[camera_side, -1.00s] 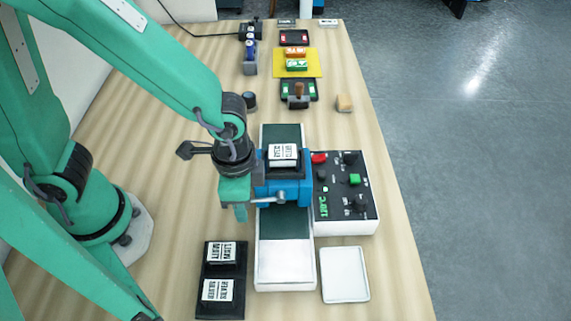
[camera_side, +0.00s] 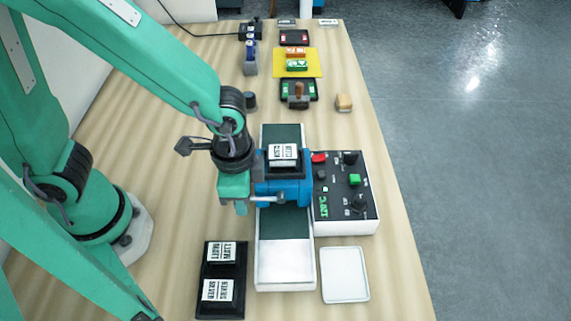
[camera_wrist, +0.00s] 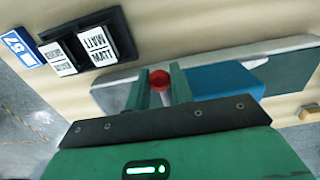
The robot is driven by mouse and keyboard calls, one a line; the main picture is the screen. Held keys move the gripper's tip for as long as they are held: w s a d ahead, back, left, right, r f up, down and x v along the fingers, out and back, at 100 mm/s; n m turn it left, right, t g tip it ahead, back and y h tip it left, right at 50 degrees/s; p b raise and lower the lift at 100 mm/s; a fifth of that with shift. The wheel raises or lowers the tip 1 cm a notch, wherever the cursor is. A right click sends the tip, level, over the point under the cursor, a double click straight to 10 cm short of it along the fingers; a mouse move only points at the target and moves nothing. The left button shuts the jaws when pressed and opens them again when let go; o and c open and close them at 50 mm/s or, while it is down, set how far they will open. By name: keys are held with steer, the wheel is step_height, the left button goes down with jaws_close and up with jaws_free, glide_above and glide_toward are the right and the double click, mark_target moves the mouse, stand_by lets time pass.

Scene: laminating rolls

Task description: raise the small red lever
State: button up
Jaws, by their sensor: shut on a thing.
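The small red lever shows as a round red knob (camera_wrist: 160,80) at the side of the blue laminator (camera_wrist: 222,82) in the wrist view. My gripper (camera_wrist: 160,88) has one finger on each side of the knob and is shut on it. In the side view my gripper (camera_side: 241,208) is at the left side of the blue laminator (camera_side: 283,188). There the lever is hidden behind my gripper.
A control box (camera_side: 345,205) with a red button and knobs stands right of the laminator. A black holder (camera_side: 222,272) with labelled blocks is at front left, and a white tray (camera_side: 344,275) at front right. A small wooden block (camera_side: 344,103) lies behind.

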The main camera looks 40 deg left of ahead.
steer(key=shift+r, duration=1.85)
steer(key=o, duration=0.6)
steer(key=shift+r, duration=0.15)
steer(key=shift+r, duration=2.9)
